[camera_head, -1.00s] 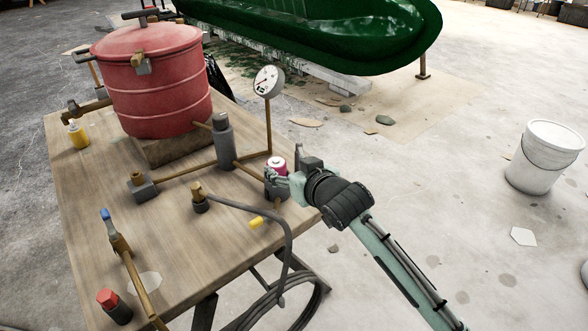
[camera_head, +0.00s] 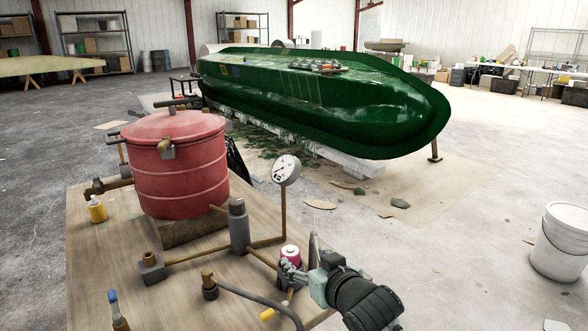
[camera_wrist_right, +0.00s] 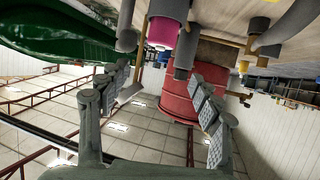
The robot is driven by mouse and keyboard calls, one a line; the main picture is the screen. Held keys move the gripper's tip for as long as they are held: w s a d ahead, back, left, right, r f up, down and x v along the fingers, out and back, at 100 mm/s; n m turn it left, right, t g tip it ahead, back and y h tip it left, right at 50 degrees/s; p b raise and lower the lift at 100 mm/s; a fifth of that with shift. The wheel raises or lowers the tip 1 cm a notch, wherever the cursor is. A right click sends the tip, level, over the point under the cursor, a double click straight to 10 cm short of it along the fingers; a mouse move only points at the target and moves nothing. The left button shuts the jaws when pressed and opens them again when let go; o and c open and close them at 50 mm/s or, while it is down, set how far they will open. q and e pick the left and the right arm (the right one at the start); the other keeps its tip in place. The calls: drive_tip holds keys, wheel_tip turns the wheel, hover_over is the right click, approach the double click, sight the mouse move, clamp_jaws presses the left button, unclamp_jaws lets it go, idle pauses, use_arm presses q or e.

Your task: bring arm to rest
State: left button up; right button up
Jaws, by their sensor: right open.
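The cylinder shows there as a magenta and purple body (camera_wrist_right: 162,30) beyond the fingers, and that view is turned upside down. I cannot tell whether a finger touches the cylinder. My right arm comes in from the lower right. My left gripper is out of view.
The wooden table (camera_head: 95,265) carries a red pot (camera_head: 178,170), a pressure gauge (camera_head: 286,169), pipes, a grey hose (camera_head: 255,300) and a yellow bottle (camera_head: 97,209). A green hull mould (camera_head: 330,105) stands behind. A white bucket (camera_head: 560,245) is at the right, with open floor between.

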sight(290, 251)
drive_tip(key=x, duration=1.1)
drive_tip(key=shift+s+f, duration=0.1)
drive_tip(key=shift+f, duration=0.05)
drive_tip(key=shift+r, duration=0.35)
drive_tip(key=shift+r, duration=0.1)
